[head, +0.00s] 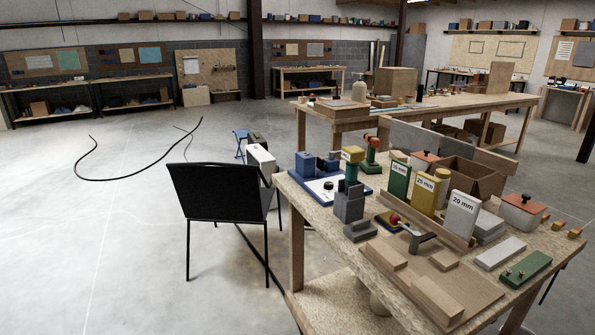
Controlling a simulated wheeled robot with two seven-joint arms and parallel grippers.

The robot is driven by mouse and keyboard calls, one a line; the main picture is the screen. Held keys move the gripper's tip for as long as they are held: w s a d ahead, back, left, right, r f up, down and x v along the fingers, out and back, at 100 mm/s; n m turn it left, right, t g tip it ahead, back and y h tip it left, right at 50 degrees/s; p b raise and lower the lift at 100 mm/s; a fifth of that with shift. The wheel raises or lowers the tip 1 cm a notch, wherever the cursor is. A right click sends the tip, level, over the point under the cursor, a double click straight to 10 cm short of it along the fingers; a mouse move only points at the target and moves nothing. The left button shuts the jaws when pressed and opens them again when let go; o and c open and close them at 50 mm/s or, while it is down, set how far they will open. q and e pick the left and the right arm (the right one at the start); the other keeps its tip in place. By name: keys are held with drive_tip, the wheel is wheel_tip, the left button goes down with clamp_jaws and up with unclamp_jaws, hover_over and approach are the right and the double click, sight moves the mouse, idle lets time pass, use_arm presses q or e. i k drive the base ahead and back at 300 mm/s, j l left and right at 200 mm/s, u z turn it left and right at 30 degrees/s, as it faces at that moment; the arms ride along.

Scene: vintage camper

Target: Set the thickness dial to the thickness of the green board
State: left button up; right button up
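A green board (399,184) stands upright on the workbench (325,222); its white label ends in "mm", but I cannot read the number surely. A yellow board (424,196) labelled 25 mm and a white board (459,222) labelled 20 mm stand to its right, nearer me. A grey device (348,206) stands left of the boards. A red knob (394,219) with a dark lever (421,240) sits in front of them. I cannot make out a thickness dial or its setting for sure. Neither of my grippers is in view.
Wooden blocks (437,300) lie at the bench's near edge. A green bar (525,269) and a pale bar (500,252) lie at right. An open cardboard box (472,178) is behind the boards. A black chair (221,195) stands left of the bench; open floor lies beyond.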

sight(328, 185)
drive_tip(key=i+j+u, duration=0.25)
drive_tip(key=i, duration=1.7)
drive_tip(key=i+z, duration=0.5)
drive_tip(key=i+j+z, duration=0.25)
drive_tip(key=z, duration=0.25)
drive_tip(key=i+j+z, duration=0.45)
drive_tip(key=k+l, duration=0.1)
